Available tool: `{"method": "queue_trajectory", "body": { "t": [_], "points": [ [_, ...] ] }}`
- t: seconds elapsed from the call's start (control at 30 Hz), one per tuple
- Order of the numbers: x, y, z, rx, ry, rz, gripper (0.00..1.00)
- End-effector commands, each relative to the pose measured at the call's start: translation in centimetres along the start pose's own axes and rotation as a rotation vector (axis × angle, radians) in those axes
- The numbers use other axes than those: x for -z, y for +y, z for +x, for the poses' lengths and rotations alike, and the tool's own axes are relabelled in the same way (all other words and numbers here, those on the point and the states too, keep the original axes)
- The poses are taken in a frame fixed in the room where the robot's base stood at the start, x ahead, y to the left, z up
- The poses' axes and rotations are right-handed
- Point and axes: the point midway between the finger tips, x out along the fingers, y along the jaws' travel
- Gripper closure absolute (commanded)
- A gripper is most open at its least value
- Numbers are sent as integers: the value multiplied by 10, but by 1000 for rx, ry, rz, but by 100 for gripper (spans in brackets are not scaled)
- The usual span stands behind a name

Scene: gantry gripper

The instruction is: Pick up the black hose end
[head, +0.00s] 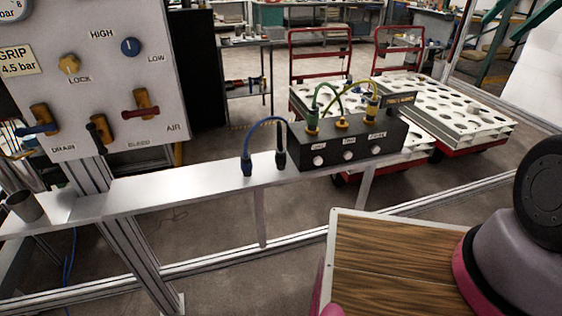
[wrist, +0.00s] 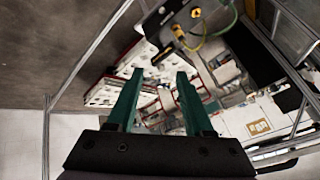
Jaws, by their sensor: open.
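The black hose end (head: 281,158) stands upright on the pale shelf, at the left end of the black block (head: 350,150). A blue hose arches from it to a blue hose end (head: 246,166) standing on the shelf to its left. My gripper (wrist: 157,75) shows only in the wrist view, with two green fingers apart and nothing between them. The block also shows at the top of the wrist view (wrist: 181,17), beyond the fingers and to their upper right. I cannot make out the black hose end there for certain.
Green and yellow hoses (head: 371,88) are plugged into the block's top. A control panel (head: 100,60) with knobs and levers stands at left. A grey cup (head: 25,205) sits at the shelf's (head: 180,183) left end. Red-framed carts (head: 450,110) stand behind.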

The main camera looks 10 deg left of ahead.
Motion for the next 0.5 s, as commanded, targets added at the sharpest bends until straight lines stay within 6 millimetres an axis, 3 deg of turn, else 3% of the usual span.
{"method": "queue_trajectory", "body": {
  "t": [0.17,0.27,0.37,0.5],
  "points": [
    [12,-28,47,25,-62,-102,48],
    [14,-54,86,41,-96,-186,48],
    [8,-83,127,56,-125,-273,48],
    [-17,-124,185,76,-157,-403,48]
  ]
}}
